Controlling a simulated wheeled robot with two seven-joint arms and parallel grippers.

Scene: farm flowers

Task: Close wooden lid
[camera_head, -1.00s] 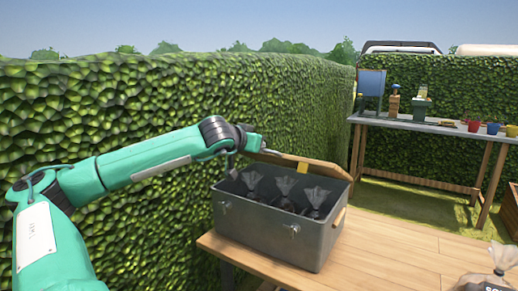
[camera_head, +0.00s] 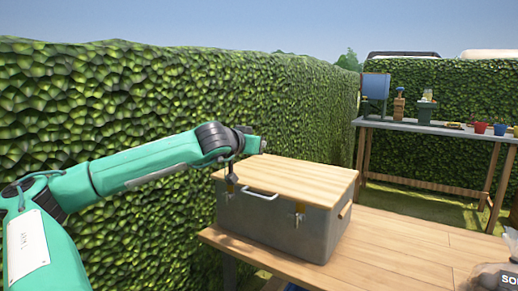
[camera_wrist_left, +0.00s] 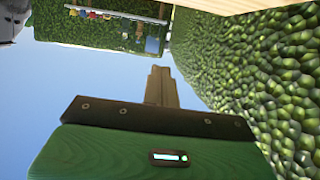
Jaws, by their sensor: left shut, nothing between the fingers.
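The wooden lid (camera_head: 290,179) lies flat over the grey metal box (camera_head: 270,218) in the head view, and the inside of the box is hidden. A pale handle (camera_head: 259,194) is at the lid's front edge. My left gripper (camera_head: 262,146) is just above the lid's back left part, shut and empty; I cannot tell whether it touches the lid. Its shut fingers (camera_wrist_left: 160,72) also show in the left wrist view. My right gripper is not in view.
The box stands on a wooden table (camera_head: 410,245), bare to its right. A bag marked with letters (camera_head: 488,277) is at the lower right. A tall hedge (camera_head: 150,95) runs behind the box. A far bench (camera_head: 440,127) holds several pots and tools.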

